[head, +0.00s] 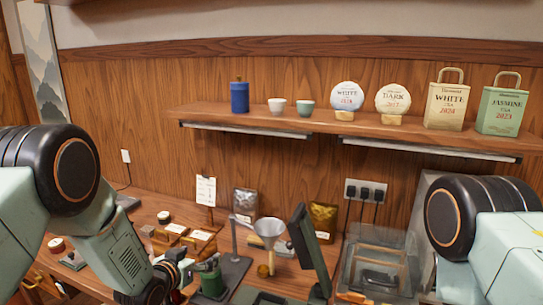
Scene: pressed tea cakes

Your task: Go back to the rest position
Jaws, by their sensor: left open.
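My left arm reaches down from the left edge, and its gripper (184,268) is open low in the picture, over the cluttered counter. It is close to a green canister (209,282), but I cannot tell whether they touch. Nothing clear shows between its fingers. My right arm shows at the right edge with a black joint; its gripper is out of the picture.
The wall shelf (250,119) also holds a blue canister (239,97), two cups, a white-tea bag (447,100) and a jasmine bag (503,105). On the counter stand a funnel (269,229), a dark screen (309,245), foil pouches, small wooden boxes and a clear case (376,262).

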